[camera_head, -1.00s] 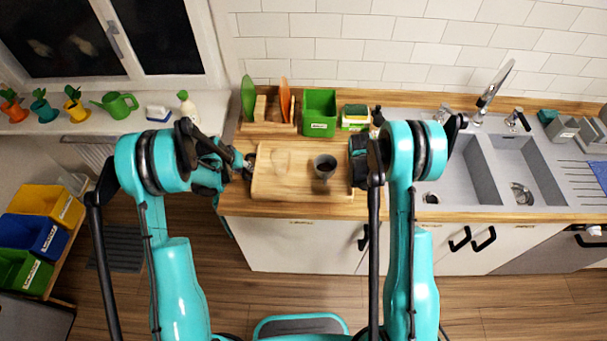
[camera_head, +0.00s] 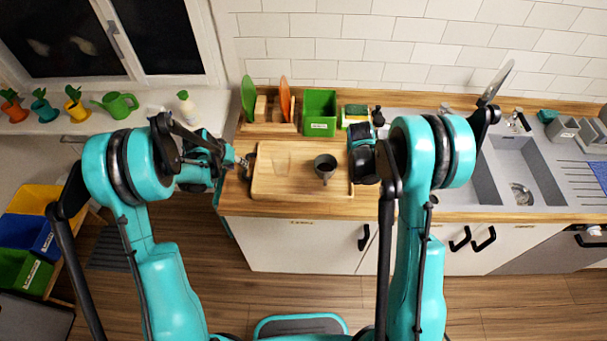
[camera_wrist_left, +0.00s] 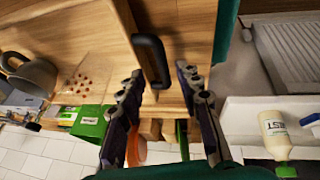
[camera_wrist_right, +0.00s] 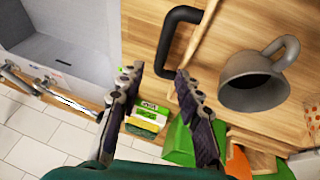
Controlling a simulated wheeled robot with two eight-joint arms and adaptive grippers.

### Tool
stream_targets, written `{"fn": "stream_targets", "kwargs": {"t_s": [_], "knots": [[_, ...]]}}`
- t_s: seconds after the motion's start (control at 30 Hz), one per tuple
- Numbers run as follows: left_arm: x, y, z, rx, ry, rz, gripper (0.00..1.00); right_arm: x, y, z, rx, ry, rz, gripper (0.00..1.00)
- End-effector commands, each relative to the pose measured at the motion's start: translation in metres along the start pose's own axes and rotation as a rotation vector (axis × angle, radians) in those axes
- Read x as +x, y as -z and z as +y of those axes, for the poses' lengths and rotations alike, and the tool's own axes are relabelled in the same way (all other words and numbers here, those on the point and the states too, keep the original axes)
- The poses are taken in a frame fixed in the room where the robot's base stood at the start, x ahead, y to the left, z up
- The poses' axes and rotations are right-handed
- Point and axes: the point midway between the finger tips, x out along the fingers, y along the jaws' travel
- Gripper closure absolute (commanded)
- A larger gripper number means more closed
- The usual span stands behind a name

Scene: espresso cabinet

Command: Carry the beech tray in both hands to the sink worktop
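The beech tray (camera_head: 290,187) lies flat on the wooden worktop left of the sink. My right gripper (camera_head: 360,162) is at the right end. Its fingers (camera_wrist_right: 162,78) are open, with the black right handle (camera_wrist_right: 180,38) at and beyond the tips. Contact with either handle is not clear.
A green bin (camera_head: 320,112), a rack with coloured boards (camera_head: 268,110) and a sponge box (camera_head: 356,115) stand behind the tray. The sink (camera_head: 500,165) with its tap (camera_head: 493,88) is to the right. A windowsill with plant pots (camera_head: 75,110) is at the left.

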Motion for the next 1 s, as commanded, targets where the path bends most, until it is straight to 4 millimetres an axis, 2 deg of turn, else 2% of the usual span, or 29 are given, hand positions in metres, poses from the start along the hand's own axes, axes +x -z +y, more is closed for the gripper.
{"fn": "stream_targets", "kwargs": {"t_s": [0.1,0.3,0.87,1.0], "knots": [[0.000,0.000,0.000,0.000,0.000,0.000,0.65,-0.019,0.000,0.000,0.001,0.000,0.000,0.65],[0.000,0.000,0.000,0.000,0.000,0.000,0.65,-0.034,0.000,0.000,0.001,0.000,0.000,0.65],[0.000,0.000,0.000,0.000,0.000,0.000,0.65,-0.036,0.000,0.000,0.001,0.000,0.001,0.65],[-0.010,-0.002,0.004,0.000,0.009,0.008,0.65,-0.044,-0.004,0.000,0.000,0.008,0.010,0.65]]}}
